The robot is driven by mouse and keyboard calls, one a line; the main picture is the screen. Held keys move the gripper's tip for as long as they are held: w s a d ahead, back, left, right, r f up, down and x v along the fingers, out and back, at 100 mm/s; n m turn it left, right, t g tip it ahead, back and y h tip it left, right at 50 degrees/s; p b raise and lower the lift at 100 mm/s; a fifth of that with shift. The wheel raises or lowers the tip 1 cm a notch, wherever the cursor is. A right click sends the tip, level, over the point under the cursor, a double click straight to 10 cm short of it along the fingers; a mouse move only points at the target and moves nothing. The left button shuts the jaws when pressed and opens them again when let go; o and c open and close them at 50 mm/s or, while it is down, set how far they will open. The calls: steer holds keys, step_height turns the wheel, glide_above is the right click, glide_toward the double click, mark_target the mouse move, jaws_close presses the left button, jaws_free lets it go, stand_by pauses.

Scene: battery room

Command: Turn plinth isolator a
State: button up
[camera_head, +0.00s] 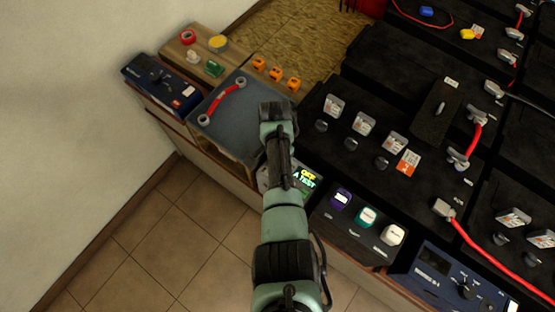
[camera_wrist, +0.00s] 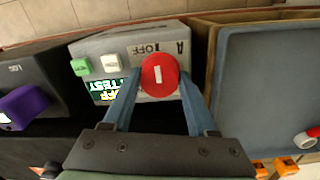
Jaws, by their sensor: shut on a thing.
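Plinth isolator a is a round red knob (camera_wrist: 158,76) with a white bar, on a grey box (camera_wrist: 190,44) marked "A" and "1 OFF". The bar stands close to vertical in the wrist view. My gripper (camera_wrist: 159,82) has its two blue fingers shut on the red knob, one on each side. A small lit display (camera_wrist: 102,90) on the box reads "OFF" and "TEST", partly hidden by a finger. In the head view the display (camera_head: 305,178) shows beside my arm, which hides the knob and gripper.
Green (camera_wrist: 80,66) and white (camera_wrist: 111,63) buttons sit beside the knob. A purple knob (camera_wrist: 25,105) stands on the neighbouring black unit. Black battery units (camera_head: 335,140) with small knobs fill the right.

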steer(key=shift+w+d+r, duration=0.1)
steer(key=shift+w, duration=0.05)
steer(key=o, duration=1.2)
steer(key=shift+o, duration=0.8)
step_height(320, 180, up, 13)
steer(key=p, duration=0.2)
steer(key=shift+w, duration=0.1)
